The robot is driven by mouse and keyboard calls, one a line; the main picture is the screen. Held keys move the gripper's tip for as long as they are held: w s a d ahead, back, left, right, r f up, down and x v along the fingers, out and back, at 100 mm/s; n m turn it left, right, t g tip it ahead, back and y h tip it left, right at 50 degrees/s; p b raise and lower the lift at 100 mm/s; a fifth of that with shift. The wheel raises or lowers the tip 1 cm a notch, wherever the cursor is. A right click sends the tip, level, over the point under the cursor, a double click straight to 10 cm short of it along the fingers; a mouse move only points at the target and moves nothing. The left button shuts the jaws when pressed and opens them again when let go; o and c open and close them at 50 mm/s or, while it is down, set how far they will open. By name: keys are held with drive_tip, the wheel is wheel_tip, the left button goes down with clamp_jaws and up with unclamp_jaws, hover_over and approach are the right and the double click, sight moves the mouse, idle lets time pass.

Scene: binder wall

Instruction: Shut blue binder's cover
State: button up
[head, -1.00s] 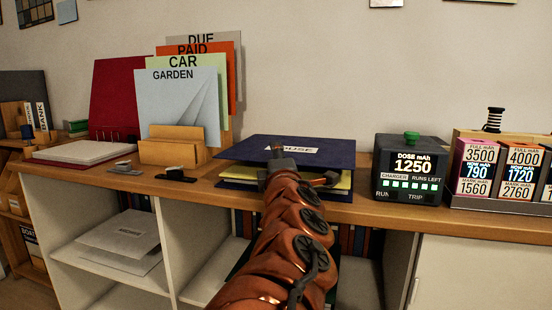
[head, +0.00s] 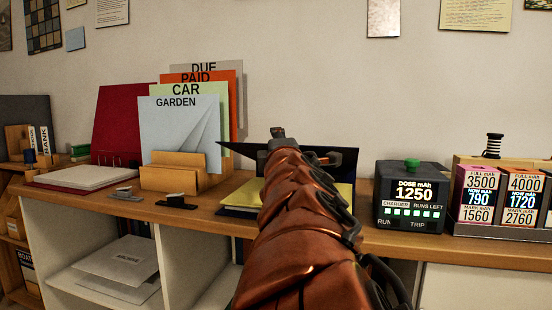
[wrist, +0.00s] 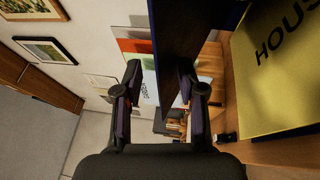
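The blue binder (head: 238,211) lies on the wooden counter, yellow sheet (head: 240,194) exposed. Its dark blue cover (head: 345,162) stands raised at a steep tilt above the sheet, partly hidden by my arm. In the wrist view the cover (wrist: 178,35) runs between the two fingers of my gripper (wrist: 160,72), closer to the right finger. The fingers are apart, with a gap on the left side; I cannot tell whether the right one touches. The yellow sheet (wrist: 275,85) reads HOUS in the wrist view. In the head view my gripper (head: 300,145) is mostly hidden behind my arm.
Left of the binder stand a wooden sorter (head: 165,178) with labelled cards and an open red binder (head: 122,125). A charger box (head: 410,195) and battery packs (head: 480,185) stand right.

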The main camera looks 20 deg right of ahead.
drive_tip(key=shift+r, duration=0.35)
drive_tip(key=shift+s, duration=0.15)
